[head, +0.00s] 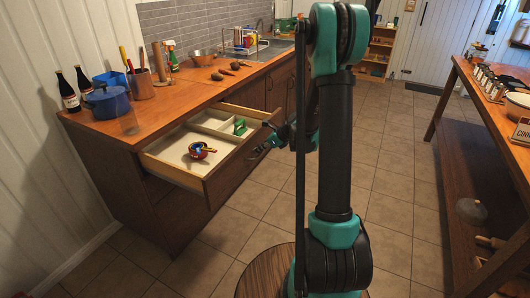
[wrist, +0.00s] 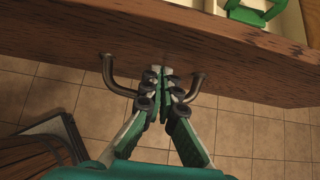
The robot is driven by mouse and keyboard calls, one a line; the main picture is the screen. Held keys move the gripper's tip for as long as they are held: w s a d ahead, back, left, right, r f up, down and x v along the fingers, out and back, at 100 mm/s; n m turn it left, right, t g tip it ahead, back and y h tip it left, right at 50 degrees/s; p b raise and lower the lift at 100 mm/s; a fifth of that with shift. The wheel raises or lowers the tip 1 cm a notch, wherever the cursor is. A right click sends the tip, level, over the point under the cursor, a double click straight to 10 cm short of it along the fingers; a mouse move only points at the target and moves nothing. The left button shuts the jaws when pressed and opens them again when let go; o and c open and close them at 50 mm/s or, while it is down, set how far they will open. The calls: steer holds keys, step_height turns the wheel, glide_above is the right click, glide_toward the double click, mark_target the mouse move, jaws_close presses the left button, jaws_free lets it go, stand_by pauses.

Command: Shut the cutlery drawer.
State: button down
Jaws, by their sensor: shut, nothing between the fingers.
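The cutlery drawer (head: 226,172) stands pulled out from the wooden counter in the head view. Its wooden front (wrist: 60,38) spans the top of the wrist view. A dark curved handle (wrist: 107,72) sticks out from that front; its middle is hidden behind my fingers. My gripper (head: 263,147) is at the outer side of the drawer front. In the wrist view my gripper (wrist: 165,80) is shut and empty, its fingertips between the handle's two ends, close to the front. I cannot tell whether they touch it.
In the drawer lie a colourful nested item (head: 200,151) and a green item (head: 239,127). A blue pot (head: 108,103), bottles (head: 68,93) and a utensil crock (head: 141,86) stand on the counter. A wooden table (head: 480,100) stands at right.

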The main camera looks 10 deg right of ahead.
steer(key=w+a, duration=0.7)
steer(key=a, duration=0.3)
steer(key=w+a, duration=0.7)
steer(key=a, duration=0.2)
steer(key=w+a, duration=0.7)
steer(key=a, duration=0.3)
steer(key=shift+w+a, duration=0.3)
steer(key=shift+a, duration=0.05)
steer(key=shift+w+a+r, duration=0.1)
steer(key=shift+a, duration=0.15)
steer(key=shift+r, duration=0.1)
